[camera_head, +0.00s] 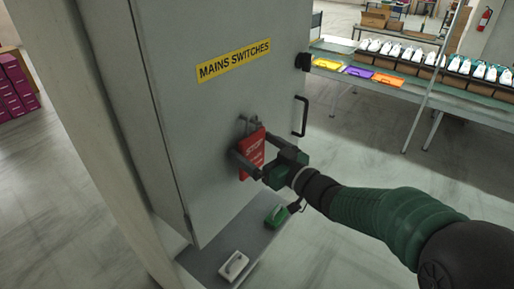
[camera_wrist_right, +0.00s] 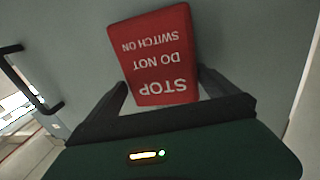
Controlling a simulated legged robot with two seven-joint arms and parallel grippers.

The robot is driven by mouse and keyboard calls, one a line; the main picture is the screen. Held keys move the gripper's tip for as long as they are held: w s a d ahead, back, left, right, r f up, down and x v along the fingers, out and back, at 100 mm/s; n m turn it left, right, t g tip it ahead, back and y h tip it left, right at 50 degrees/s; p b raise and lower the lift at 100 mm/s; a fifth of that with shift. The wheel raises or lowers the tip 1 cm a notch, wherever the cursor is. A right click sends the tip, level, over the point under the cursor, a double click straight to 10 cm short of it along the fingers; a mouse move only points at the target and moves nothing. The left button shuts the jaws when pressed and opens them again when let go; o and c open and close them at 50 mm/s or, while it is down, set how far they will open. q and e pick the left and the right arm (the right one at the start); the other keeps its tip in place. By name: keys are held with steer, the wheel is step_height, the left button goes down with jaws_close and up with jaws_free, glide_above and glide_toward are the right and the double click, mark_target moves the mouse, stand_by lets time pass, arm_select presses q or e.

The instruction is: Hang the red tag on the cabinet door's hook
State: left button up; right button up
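The red tag (camera_head: 252,154), with white STOP lettering, is upright against the grey cabinet door (camera_head: 215,115), just below a small grey hook (camera_head: 249,124). Whether its top is looped over the hook is too small to tell. My right gripper (camera_head: 259,152) is at the tag's lower part, with one dark finger on each side. In the right wrist view the tag (camera_wrist_right: 155,55) appears upside down between the spread fingertips (camera_wrist_right: 163,78), with narrow gaps at its edges. The gripper looks open around it. My left gripper is not in view.
Below the door, a ledge (camera_head: 208,265) holds a white handled object (camera_head: 234,266) and a green object (camera_head: 276,215). A black door handle (camera_head: 301,117) stands out right of the tag. A bench (camera_head: 340,52) with coloured trays and shoes is behind at right.

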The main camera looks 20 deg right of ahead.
steer(key=shift+s+a, duration=0.1)
steer(key=shift+a, duration=0.05)
steer(key=b+v, duration=0.4)
steer(key=v, duration=1.3)
steer(key=w+d+f+m+g+h+b, duration=0.25)
steer(key=f+h+b, duration=0.2)
steer(key=f, duration=0.85)
steer(key=w+d+f+m+g+h+b, duration=0.25)
steer(key=f+h+b, duration=0.2)
steer(key=f, duration=0.85)
steer(key=s+a+f+g+b, duration=0.1)
steer(key=s+a+f+g, duration=0.3)
steer(key=s+f, duration=0.3)
steer(key=s+a+f+g+b, duration=0.1)
steer(key=s+a+f+g, duration=0.3)
steer(key=s+f, duration=0.3)
step_height(320, 180, down, 3)
steer(key=shift+s+a+y+b, duration=0.25)
steer(key=shift+s+y+b, duration=0.05)
steer(key=shift+b, duration=0.1)
